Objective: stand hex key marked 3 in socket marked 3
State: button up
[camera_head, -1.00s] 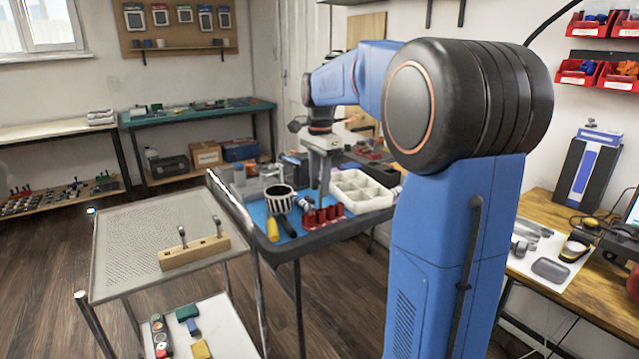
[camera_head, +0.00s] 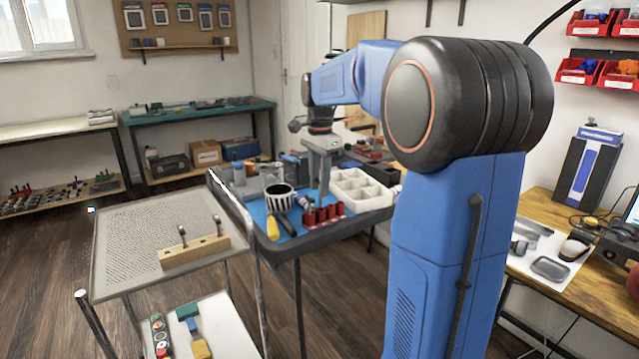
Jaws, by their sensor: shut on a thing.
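My gripper (camera_head: 323,188) points down over the blue-matted tray of the cart at centre, just behind a red block (camera_head: 325,214). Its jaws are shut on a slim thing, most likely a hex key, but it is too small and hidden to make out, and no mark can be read. A pale wooden block (camera_head: 194,252) lies on the perforated trolley top to the left, apart from my gripper. Two dark-topped metal keys (camera_head: 182,236) stand upright in it. Its socket marks are not legible from here.
On the tray, a black-and-white striped cup (camera_head: 279,197), a yellow-handled tool (camera_head: 272,228) and a white compartment box (camera_head: 362,190) stand around my gripper. A rail (camera_head: 232,205) runs between trolley and tray. The perforated top (camera_head: 140,232) is mostly clear.

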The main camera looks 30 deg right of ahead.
jog(key=shift+f, duration=1.95)
dwell(0.9)
jog(key=o, duration=1.2)
jog(key=shift+c, duration=0.2)
jog(key=shift+o, duration=0.6)
jog(key=shift+r, duration=3.55)
